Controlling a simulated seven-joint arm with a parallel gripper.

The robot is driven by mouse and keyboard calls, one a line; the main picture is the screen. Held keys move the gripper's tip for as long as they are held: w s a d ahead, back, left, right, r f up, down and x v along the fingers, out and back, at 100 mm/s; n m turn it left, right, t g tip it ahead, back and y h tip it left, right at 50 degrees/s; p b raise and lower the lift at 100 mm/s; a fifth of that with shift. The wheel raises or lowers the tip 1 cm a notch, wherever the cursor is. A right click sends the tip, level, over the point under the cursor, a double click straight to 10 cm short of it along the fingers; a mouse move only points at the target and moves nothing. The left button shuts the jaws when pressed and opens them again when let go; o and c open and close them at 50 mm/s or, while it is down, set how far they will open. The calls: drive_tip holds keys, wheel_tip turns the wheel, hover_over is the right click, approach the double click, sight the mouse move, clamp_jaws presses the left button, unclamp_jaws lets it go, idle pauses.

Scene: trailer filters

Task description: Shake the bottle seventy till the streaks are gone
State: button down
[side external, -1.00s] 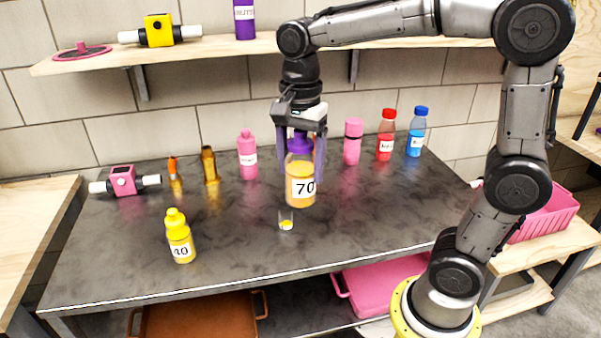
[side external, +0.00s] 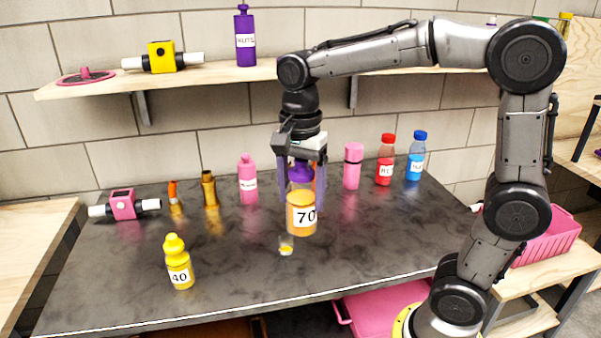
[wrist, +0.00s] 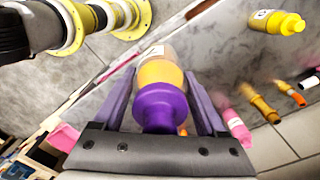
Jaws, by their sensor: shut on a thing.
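The bottle labelled 70 (side external: 301,218) has a purple cap, a clear upper part and orange-yellow contents. My gripper (side external: 301,185) points down and is shut on it, one finger on each side near the cap. The bottle hangs upright, seemingly just above the dark table; the gap below it is hard to judge. In the wrist view, the purple cap (wrist: 160,105) sits between the fingers, with the yellow-orange body beyond. Streaks in the contents are too small to make out.
A yellow bottle labelled 40 (side external: 178,262) is front left. Pink (side external: 248,180), red (side external: 384,162) and blue (side external: 416,157) bottles stand behind. A shelf (side external: 215,72) runs above the table's back.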

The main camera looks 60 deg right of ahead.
sight(300, 162)
drive_tip(key=shift+w+r, duration=0.15)
drive_tip(key=shift+r, duration=1.4)
drive_tip(key=shift+w+r, duration=0.1)
drive_tip(key=shift+r, duration=1.4)
drive_tip(key=shift+s+r, duration=0.1)
wheel_tip(300, 162, down, 6)
drive_tip(key=shift+s, duration=0.1)
drive_tip(key=shift+r, duration=0.15)
